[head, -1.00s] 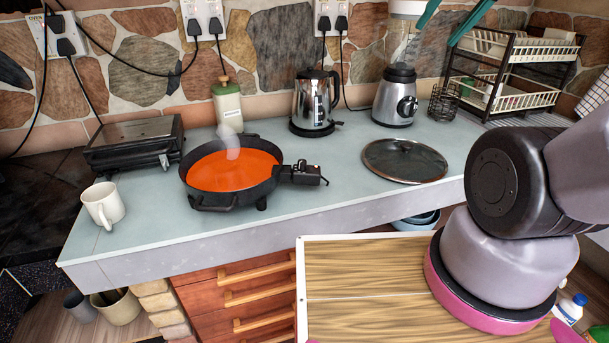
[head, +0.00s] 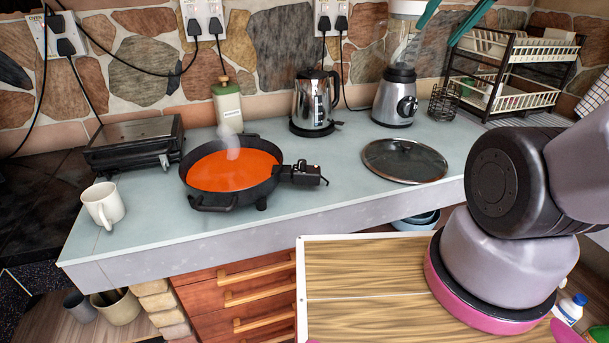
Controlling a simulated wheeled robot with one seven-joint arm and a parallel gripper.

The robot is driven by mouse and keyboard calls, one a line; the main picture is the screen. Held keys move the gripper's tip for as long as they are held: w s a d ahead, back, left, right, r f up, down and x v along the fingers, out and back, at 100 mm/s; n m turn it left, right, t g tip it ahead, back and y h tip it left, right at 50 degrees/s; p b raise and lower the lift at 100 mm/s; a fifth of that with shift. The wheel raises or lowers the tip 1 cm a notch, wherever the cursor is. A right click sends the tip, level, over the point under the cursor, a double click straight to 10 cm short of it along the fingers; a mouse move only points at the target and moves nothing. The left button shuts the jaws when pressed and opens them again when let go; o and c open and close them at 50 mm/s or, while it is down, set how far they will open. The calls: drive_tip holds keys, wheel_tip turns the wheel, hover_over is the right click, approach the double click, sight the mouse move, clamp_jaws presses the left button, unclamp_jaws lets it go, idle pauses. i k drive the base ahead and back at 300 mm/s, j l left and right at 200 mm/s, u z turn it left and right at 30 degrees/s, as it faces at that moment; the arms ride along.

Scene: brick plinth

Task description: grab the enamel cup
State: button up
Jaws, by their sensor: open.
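A cream-white cup (head: 106,207), which I take to be the enamel cup, stands upright at the left end of the grey-blue counter (head: 330,200), close to its front left edge. My gripper (head: 433,36) shows only as two teal fingertips at the top edge, in front of the blender and rack. The fingers are apart with nothing seen between them. They are far to the right of the cup and not touching it. The rest of the gripper is out of frame.
A black pan (head: 213,201) of orange, steaming food stands right of the cup. A black grill (head: 135,147) is behind it. A glass lid (head: 404,161), kettle (head: 314,103), blender (head: 396,97) and dish rack (head: 510,75) stand farther right. The counter's front left is clear around the cup.

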sight(103, 200)
drive_tip(key=u, duration=1.8)
